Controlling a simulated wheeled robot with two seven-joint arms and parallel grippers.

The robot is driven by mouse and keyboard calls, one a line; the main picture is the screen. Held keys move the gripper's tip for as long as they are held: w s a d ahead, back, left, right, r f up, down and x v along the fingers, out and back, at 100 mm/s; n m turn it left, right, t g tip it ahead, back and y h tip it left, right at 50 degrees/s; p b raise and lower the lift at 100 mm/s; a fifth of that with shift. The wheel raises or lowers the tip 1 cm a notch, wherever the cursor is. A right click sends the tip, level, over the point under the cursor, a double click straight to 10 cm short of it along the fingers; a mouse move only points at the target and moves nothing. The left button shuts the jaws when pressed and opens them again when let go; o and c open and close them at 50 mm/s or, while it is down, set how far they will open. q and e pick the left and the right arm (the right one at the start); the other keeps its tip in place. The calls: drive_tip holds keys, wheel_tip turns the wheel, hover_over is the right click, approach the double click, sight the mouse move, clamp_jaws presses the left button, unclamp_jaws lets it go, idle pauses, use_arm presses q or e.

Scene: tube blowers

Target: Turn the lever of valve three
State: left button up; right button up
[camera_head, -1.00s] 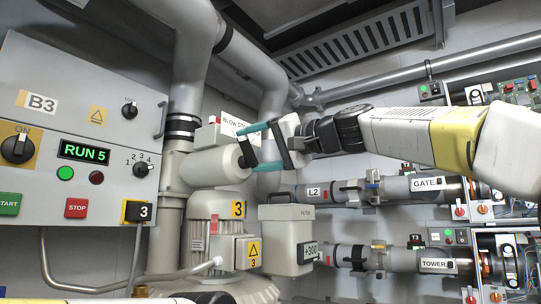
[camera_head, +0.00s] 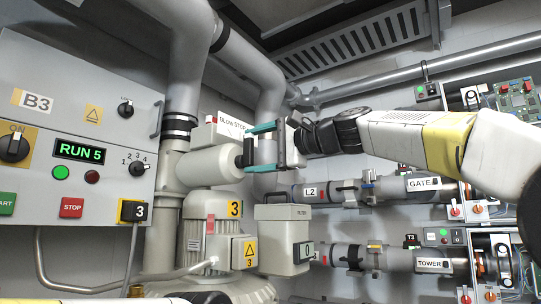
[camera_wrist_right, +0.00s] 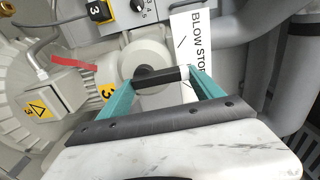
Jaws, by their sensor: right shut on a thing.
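The lever of valve three looks like a short black bar (camera_wrist_right: 165,76) on a dark round hub, on the pale cylinder (camera_head: 215,166) above the motor marked 3 (camera_head: 207,222). My right gripper (camera_head: 250,149) reaches in from the right. In the right wrist view its teal fingers (camera_wrist_right: 160,84) stand on both sides of the black bar and are shut on it. The fingers and the gripper body partly hide the lever in the head view. My left gripper is not in view; part of my left arm may show along the bottom edge.
A control panel (camera_head: 108,110) showing RUN 5 stands at the left. A BLOW STOP sign (camera_head: 232,125) is just behind the gripper. A filter box (camera_head: 283,240) sits below. Pipes marked GATE (camera_head: 424,184) and TOWER (camera_head: 430,264) run at the right, below my right arm.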

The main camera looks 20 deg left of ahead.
drive_tip(key=shift+d+r, duration=0.15)
drive_tip(key=shift+r, duration=0.15)
drive_tip(key=o, duration=1.3)
drive_tip(key=shift+f, duration=0.15)
drive_tip(key=v, duration=0.7)
drive_tip(key=shift+s+d, duration=0.15)
drive_tip(key=shift+d, duration=0.15)
drive_tip(key=shift+f, duration=0.15)
